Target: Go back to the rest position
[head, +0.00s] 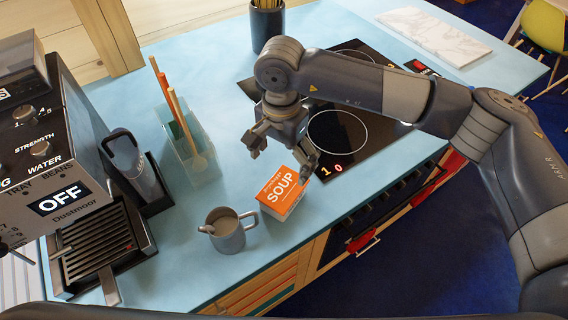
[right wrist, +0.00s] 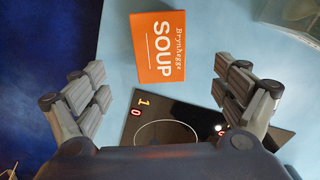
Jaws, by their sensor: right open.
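My right gripper (head: 280,157) hangs over the blue counter, just behind an orange soup box (head: 282,196). Its fingers are spread wide with nothing between them. In the right wrist view the soup box (right wrist: 157,46) lies ahead of the open fingers (right wrist: 165,100), apart from them. The box sits on the counter near its front edge. My left gripper does not show in either view.
A grey mug (head: 229,238) stands left of the box. A coffee machine (head: 45,150) is at the left, beside a clear holder with sticks (head: 190,155). The black cooktop (head: 345,145) lies under my right arm. A dark utensil pot (head: 267,28) and white board (head: 432,36) are behind.

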